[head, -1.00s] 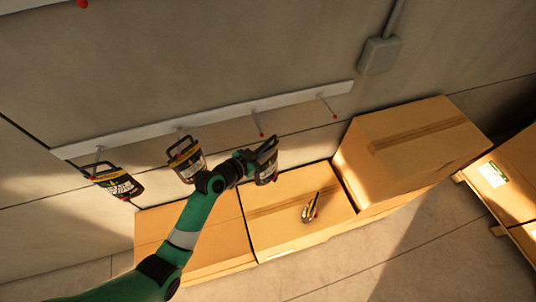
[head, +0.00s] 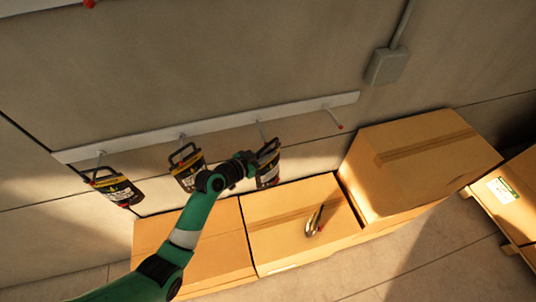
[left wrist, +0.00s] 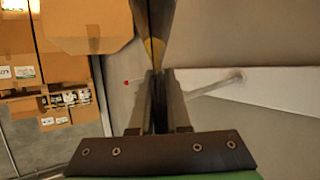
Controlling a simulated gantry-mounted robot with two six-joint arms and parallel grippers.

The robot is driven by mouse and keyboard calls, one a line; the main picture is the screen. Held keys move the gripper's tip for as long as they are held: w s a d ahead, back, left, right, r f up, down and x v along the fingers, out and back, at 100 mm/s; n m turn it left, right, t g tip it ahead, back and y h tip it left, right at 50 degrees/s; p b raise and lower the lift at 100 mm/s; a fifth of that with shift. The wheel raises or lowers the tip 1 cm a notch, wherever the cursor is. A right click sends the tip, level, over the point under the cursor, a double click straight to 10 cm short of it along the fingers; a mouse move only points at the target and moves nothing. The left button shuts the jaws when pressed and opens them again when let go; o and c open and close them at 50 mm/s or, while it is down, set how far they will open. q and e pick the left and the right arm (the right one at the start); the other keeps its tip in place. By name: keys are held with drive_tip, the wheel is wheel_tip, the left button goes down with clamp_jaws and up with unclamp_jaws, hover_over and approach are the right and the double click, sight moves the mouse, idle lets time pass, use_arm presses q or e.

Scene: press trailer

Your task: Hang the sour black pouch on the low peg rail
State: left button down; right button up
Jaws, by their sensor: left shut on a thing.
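My left gripper (head: 256,168) is shut on a dark pouch (head: 268,174) with a loop handle, held upright at the third peg (head: 261,132) of the white low peg rail (head: 220,122). The peg's tip is hidden by the handle; I cannot tell whether it passes through the loop. In the left wrist view the fingers (left wrist: 158,90) pinch the pouch, seen edge-on (left wrist: 152,25). A red peg tip (left wrist: 126,82) shows left of the fingers and the rail (left wrist: 285,88) at right. The pouch's label is too small to read. My right gripper is not in view.
Similar pouches hang on the first peg (head: 114,188) and second peg (head: 187,170). The fourth peg (head: 333,116) is empty. A taller box (head: 425,155) stands at right.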

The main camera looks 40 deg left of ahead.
sight(264, 138)
use_arm(q)
drive_tip(key=shift+w+r, duration=0.1)
drive_tip(key=shift+r, duration=0.1)
drive_tip(key=w+a+b, duration=0.2)
drive_tip(key=a+b, duration=0.1)
drive_tip(key=w+a+b, duration=0.1)
drive_tip(key=b, duration=0.1)
drive_tip(key=shift+a, duration=0.3)
drive_tip(key=shift+a+r, duration=0.1)
idle(0.4)
drive_tip(key=shift+r, duration=0.1)
idle(0.4)
drive_tip(key=shift+w+a+f+b, duration=0.2)
drive_tip(key=shift+f+b, duration=0.2)
drive_tip(key=shift+b, duration=0.25)
drive_tip(key=shift+w+a+f+b, duration=0.1)
drive_tip(key=shift+a+f+b, duration=0.1)
drive_tip(key=shift+f+b, duration=0.3)
drive_tip(key=shift+r, duration=0.1)
idle(0.4)
